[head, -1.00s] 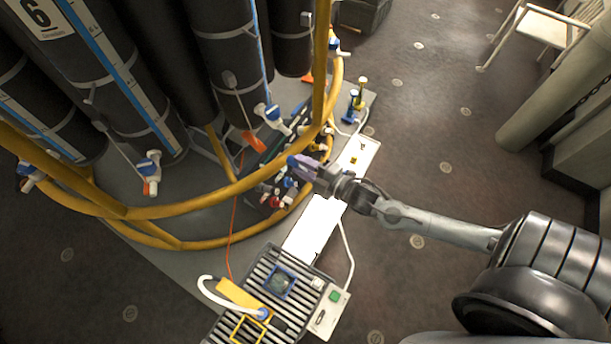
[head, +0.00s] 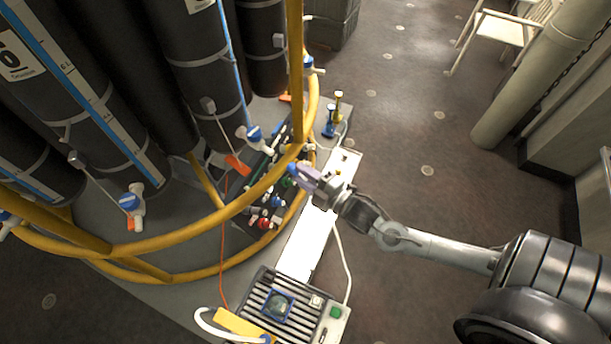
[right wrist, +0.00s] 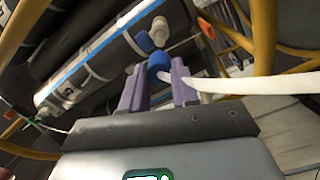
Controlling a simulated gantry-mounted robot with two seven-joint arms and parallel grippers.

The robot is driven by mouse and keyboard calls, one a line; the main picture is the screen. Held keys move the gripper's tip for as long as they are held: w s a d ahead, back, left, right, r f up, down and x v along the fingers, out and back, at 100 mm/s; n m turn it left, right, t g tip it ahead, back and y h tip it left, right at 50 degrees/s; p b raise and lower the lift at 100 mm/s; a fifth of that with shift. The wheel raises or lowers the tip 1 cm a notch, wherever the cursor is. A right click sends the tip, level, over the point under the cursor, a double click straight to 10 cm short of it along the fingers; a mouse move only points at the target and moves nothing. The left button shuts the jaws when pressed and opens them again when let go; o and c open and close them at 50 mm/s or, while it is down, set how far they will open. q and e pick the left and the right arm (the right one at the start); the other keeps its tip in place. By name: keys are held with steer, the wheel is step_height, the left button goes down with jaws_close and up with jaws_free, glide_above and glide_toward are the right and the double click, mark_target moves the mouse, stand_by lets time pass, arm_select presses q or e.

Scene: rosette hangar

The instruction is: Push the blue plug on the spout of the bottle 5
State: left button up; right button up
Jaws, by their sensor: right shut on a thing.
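My right gripper (head: 305,178) has purple fingers and is shut on a small blue plug (head: 293,169), over the bench beside the yellow rail. In the right wrist view the plug (right wrist: 158,66) sits between the fingertips (right wrist: 158,88). Dark bottles stand upright at the left, one labelled 6 (head: 20,60). One bottle's white spout with a blue part (head: 253,134) is left of the gripper, apart from it. Another spout (head: 134,200) is further left. No 5 is readable in the head view. In the wrist view, a white and blue spout (right wrist: 153,36) appears beyond the plug. My left gripper is not in view.
A curved yellow rail (head: 225,212) and post (head: 297,70) stand between the gripper and the bottles. A black rack of small coloured parts (head: 265,215) lies below. A slatted device (head: 262,300) is at the bottom. A white chair (head: 505,35) stands far right; the floor between is clear.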

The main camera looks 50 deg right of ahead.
mark_target(289, 165)
steer(key=shift+w+a+b, duration=0.1)
steer(key=shift+w+b, duration=0.75)
steer(key=shift+w, duration=0.8)
steer(key=shift+w+b, duration=0.4)
steer(key=shift+w, duration=0.55)
steer(key=shift+p, duration=0.3)
steer(key=shift+p, duration=0.35)
steer(key=shift+p, duration=0.3)
stand_by(0.5)
steer(key=shift+w, duration=0.1)
stand_by(0.4)
steer(key=shift+w+a, duration=0.1)
steer(key=shift+w, duration=0.35)
